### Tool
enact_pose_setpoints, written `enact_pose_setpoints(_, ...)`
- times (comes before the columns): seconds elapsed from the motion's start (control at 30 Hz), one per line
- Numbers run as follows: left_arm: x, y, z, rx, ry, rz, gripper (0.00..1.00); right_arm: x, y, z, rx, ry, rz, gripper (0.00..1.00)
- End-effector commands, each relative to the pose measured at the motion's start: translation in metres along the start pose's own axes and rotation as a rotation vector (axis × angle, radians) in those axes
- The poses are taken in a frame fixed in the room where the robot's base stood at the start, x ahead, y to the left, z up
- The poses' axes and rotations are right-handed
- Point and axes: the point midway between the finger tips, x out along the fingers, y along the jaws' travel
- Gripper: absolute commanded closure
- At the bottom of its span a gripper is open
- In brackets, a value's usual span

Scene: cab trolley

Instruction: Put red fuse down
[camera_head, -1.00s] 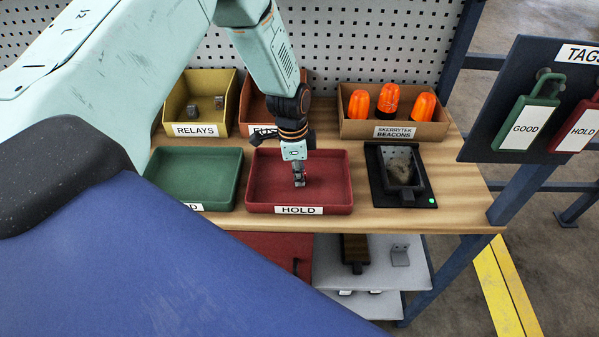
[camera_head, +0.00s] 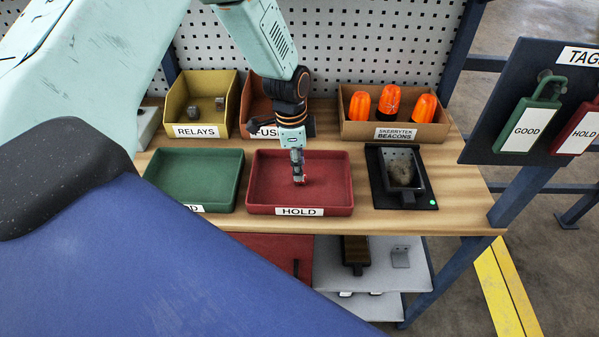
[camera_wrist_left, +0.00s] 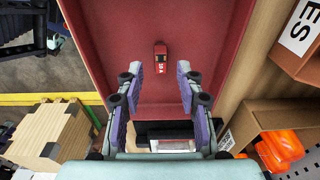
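The red fuse (camera_wrist_left: 160,58), a small red block with white marking, is on the floor of the red HOLD tray (camera_head: 313,211). It also shows in the head view (camera_head: 299,181), as a tiny red spot just below the fingertips. My left gripper (camera_head: 297,172) points down over the middle of the tray. In the left wrist view its fingers (camera_wrist_left: 158,72) are spread, with clear gaps on both sides of the fuse; it is open and empty. The red tray also fills the middle of the wrist view (camera_wrist_left: 110,35). My right gripper is not in view.
A green tray (camera_head: 192,208) stands left of the red one, and a black device with a grey pan (camera_head: 377,190) stands right. Behind are the RELAYS bin (camera_head: 231,100), the fuse bin (camera_head: 247,112) and the beacons bin (camera_head: 345,128). A tag board (camera_head: 480,140) is at right.

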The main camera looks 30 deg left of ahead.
Motion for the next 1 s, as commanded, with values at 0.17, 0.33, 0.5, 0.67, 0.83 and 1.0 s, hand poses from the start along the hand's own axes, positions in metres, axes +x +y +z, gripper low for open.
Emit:
enact_pose_setpoints(0.17, -0.039, -0.001, -0.001, 0.0, 0.003, -0.003, 0.63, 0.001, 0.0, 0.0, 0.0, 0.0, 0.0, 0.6)
enact_pose_setpoints(0.33, -0.065, 0.0, 0.0, -0.001, 0.002, -0.001, 0.63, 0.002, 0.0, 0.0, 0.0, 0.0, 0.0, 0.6)
enact_pose_setpoints(0.5, -0.078, 0.0, 0.0, 0.0, 0.0, 0.001, 0.63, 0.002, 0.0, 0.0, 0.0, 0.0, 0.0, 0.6)
enact_pose_setpoints(0.67, -0.08, 0.0, 0.0, -0.001, -0.001, 0.001, 0.63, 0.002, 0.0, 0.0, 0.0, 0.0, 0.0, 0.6)
enact_pose_setpoints(0.83, -0.08, 0.0, 0.0, -0.001, -0.001, 0.001, 0.63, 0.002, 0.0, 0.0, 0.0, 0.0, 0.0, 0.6)
enact_pose_setpoints(1.0, -0.08, 0.001, 0.0, 0.0, -0.001, 0.001, 0.63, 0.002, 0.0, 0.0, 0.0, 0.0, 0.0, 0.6)
